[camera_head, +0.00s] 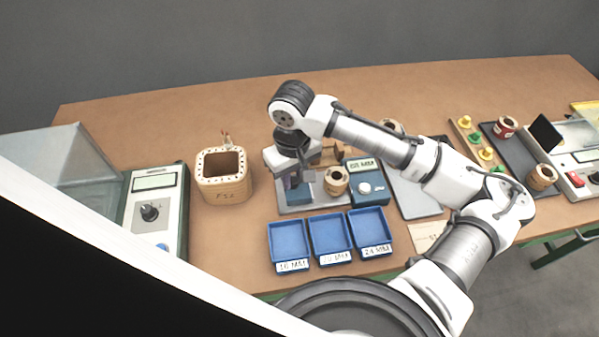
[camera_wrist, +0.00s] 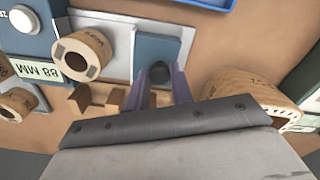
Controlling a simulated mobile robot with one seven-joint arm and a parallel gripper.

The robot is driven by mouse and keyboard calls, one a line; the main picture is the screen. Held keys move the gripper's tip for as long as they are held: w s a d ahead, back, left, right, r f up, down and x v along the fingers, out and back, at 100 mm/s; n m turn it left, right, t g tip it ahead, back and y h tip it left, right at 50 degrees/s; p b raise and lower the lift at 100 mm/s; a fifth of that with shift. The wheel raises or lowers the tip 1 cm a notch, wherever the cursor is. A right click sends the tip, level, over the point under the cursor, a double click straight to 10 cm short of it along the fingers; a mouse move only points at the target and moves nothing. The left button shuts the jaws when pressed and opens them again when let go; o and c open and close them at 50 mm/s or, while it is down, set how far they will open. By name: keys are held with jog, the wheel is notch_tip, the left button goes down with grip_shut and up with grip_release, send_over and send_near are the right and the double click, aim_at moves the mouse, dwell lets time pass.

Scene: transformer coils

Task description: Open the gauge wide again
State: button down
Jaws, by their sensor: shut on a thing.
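The gauge's blue box (camera_head: 366,188) has a small display and a pale knob, and stands at the right end of a grey plate (camera_head: 318,206). In the wrist view the display (camera_wrist: 34,68) seems to read 88 MM. A blue sliding block (camera_wrist: 155,48) sits on the plate. My gripper (camera_wrist: 160,88) has its two fingers shut on a dark round handle (camera_wrist: 159,72) at this block. In the head view my gripper (camera_head: 297,180) hides much of the block. A tan coil (camera_wrist: 82,55) sits on the plate between block and box, apart from the block.
Three blue trays (camera_head: 330,238) with MM labels stand in front of the gauge. Grey mats and more coils lie to the right.

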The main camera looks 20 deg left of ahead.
jog(key=c, duration=1.2)
grip_release()
notch_tip(320, 180, up, 14)
jog(key=b, duration=0.1)
jog(key=shift+d+f, duration=0.1)
